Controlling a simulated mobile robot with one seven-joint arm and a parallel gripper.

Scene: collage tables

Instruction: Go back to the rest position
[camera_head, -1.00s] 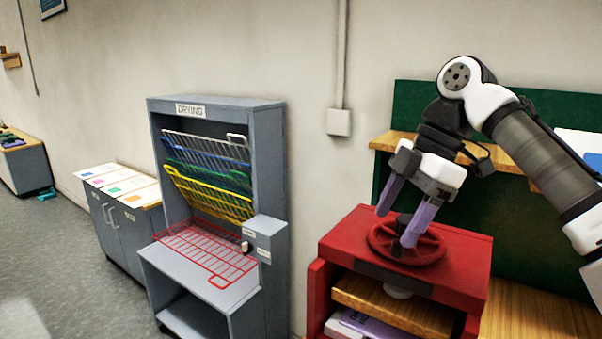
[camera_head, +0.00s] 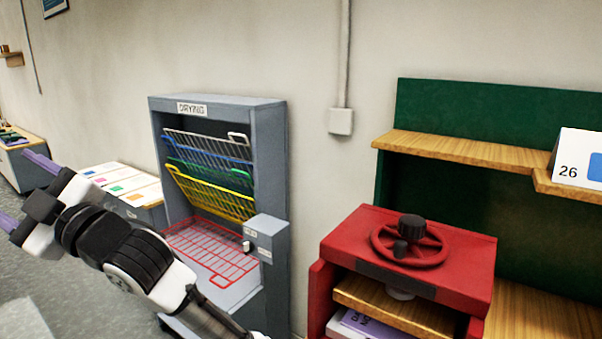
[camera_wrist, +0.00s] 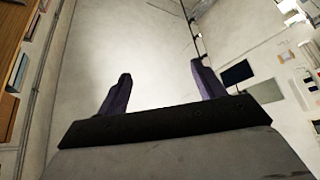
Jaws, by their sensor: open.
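My gripper (camera_head: 22,193) is at the left edge of the head view, with its two purple fingers spread apart and pointing left. It is empty and held in the air, in front of the low grey cabinet. In the wrist view the fingers (camera_wrist: 160,92) are wide apart with only wall and ceiling behind them. My arm crosses the lower left of the head view and hides part of the cabinet and of the drying rack's base.
A red press with a red handwheel (camera_head: 437,258) stands at the right. A grey drying rack (camera_head: 268,160) with coloured wire shelves stands in the middle. A low cabinet with coloured cards (camera_head: 118,180) is behind my arm. A wooden shelf (camera_head: 450,147) holds a card marked 26 (camera_head: 578,158).

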